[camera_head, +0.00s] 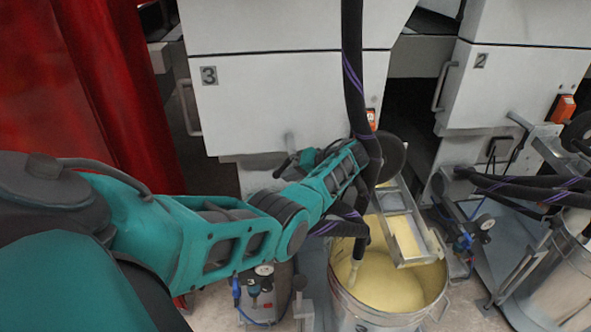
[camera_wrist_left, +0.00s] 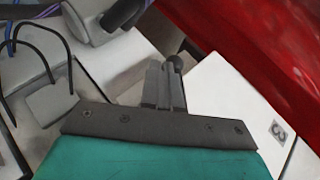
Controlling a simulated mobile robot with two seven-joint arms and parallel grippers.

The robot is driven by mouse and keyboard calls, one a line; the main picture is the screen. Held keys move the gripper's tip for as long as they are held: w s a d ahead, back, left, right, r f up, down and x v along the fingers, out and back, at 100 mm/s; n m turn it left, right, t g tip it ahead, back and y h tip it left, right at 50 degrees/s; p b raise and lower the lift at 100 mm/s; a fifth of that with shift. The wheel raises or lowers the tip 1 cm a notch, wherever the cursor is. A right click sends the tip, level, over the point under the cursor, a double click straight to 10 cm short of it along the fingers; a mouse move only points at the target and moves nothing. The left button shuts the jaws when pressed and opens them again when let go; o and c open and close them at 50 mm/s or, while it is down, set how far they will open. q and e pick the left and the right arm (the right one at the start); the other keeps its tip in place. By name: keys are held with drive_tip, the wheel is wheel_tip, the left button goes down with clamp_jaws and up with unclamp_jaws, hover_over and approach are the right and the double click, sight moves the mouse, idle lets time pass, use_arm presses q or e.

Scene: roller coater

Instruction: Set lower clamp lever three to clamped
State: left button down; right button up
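Unit three's white housing (camera_head: 275,95) carries the number 3 plate, which also shows in the left wrist view (camera_wrist_left: 278,130). A small grey lever-like part (camera_head: 290,141) sits at the housing's lower edge; its setting is unclear. My left arm reaches in from the left, with its left gripper (camera_head: 290,165) just under that edge. In the left wrist view the grey fingers (camera_wrist_left: 164,88) stand close together, with a dark round knob (camera_wrist_left: 176,64) right by their tips. Whether they touch or hold it cannot be told. My right gripper is not in view.
A metal drum (camera_head: 385,290) of yellow liquid stands below, with a tilted metal trough (camera_head: 405,235) over it. A thick black hose (camera_head: 353,70) hangs beside my wrist. A red curtain (camera_head: 100,80) is at left; unit two (camera_head: 520,75) is at right.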

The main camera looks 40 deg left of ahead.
use_arm(q)
drive_tip(key=shift+s+a+r+m+g+y, duration=0.2)
drive_tip(key=shift+s+a+m+g+y, duration=0.15)
drive_tip(key=shift+s+a+g, duration=0.4)
drive_tip(key=shift+t, duration=0.25)
drive_tip(key=shift+s+r, duration=0.2)
drive_tip(key=shift+s, duration=0.05)
drive_tip(key=shift+s+a+r+g+y+b, duration=0.2)
drive_tip(key=shift+r+g+y+b, duration=0.15)
drive_tip(key=shift+y, duration=0.4)
idle(1.1)
drive_tip(key=shift+f, duration=0.15)
approach(280, 172)
drive_tip(key=v, duration=0.3)
drive_tip(key=shift+s+d+r, duration=0.25)
drive_tip(key=shift+r, duration=0.15)
drive_tip(key=shift+s, duration=0.1)
idle(0.6)
